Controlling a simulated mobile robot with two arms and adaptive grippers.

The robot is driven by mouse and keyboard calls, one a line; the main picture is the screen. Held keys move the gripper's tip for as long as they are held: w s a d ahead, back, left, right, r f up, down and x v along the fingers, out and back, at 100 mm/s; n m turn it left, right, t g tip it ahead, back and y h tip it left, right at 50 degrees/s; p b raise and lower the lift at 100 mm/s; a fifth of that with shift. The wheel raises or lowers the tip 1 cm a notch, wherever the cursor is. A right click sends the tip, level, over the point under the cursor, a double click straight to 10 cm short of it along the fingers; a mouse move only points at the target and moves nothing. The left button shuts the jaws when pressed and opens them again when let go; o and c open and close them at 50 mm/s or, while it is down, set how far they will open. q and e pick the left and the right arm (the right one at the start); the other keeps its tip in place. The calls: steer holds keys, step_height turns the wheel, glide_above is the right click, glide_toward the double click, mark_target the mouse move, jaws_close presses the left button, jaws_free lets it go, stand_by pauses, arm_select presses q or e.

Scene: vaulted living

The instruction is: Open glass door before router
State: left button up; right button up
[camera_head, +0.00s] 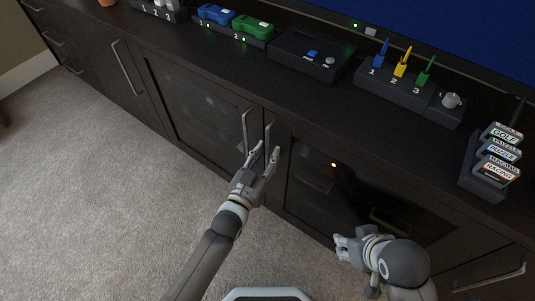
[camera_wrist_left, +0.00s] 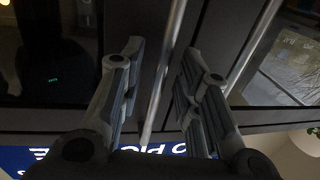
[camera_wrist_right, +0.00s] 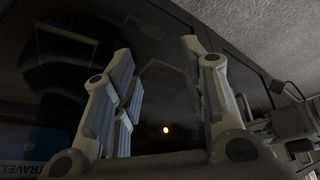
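The cabinet top (camera_head: 300,90) holds blue and green controllers (camera_head: 232,20), a panel of coloured switches (camera_head: 395,88), a knob box (camera_head: 447,107) and a stack of game boxes (camera_head: 495,160). A blue screen (camera_head: 460,30) stands behind. Carpet (camera_head: 110,200) at the left is clear.

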arm_select(q)
steer(key=shift+w+d, duration=0.2)
steer(key=shift+w, duration=0.2)
jaws_close()
